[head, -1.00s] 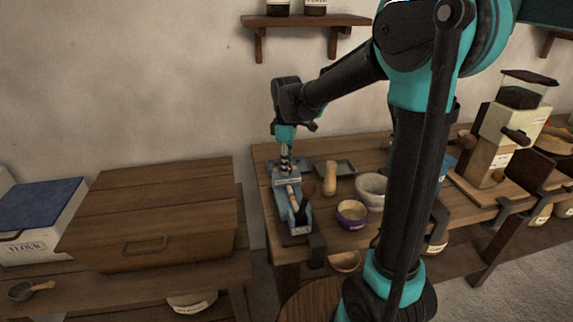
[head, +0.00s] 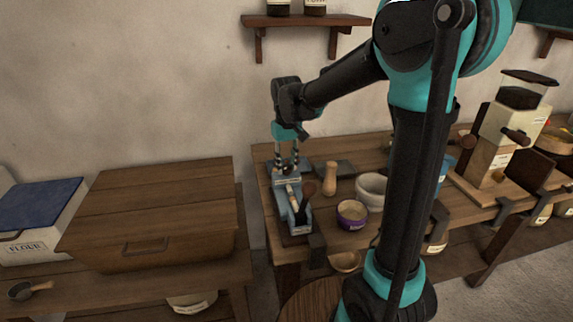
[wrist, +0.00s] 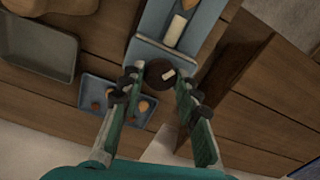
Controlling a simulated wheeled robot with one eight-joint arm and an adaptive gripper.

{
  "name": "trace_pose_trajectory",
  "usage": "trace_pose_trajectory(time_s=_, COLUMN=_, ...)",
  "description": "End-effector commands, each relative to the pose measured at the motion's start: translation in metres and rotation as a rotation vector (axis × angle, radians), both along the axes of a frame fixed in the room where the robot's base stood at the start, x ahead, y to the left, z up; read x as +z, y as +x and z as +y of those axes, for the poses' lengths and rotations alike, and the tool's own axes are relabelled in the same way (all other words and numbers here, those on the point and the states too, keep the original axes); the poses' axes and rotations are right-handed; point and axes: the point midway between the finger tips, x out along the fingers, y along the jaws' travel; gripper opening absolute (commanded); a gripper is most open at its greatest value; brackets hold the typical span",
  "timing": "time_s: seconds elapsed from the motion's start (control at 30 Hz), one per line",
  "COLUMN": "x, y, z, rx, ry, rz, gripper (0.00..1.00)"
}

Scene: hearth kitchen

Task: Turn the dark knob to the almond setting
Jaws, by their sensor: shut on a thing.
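The dark round knob (wrist: 160,74) with a pale mark sits at the end of a blue-grey device (wrist: 167,52) in the wrist view. The pale mark points to the right and slightly up. My gripper (wrist: 161,88) has one finger on each side of the knob and is shut on it. In the head view my gripper (head: 287,172) points down at the far end of the device (head: 299,218), and the knob is hidden there. I cannot read any setting labels, so I cannot tell which one the knob is at.
A small blue tray (wrist: 92,94) with several brown pieces lies beside the knob. A grey tray (wrist: 40,52) is farther left. In the head view, a wooden pestle (head: 330,180), stone mortar (head: 371,187) and purple bowl (head: 352,214) stand right of the device.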

Motion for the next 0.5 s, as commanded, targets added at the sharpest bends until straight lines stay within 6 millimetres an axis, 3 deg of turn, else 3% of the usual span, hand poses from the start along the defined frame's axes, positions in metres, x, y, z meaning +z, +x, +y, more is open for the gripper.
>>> trace_pose_trajectory(time_s=0.5, x=0.0003, y=0.0005, z=0.0001, rx=-0.217, ry=0.000, rz=-0.001, gripper=0.03)
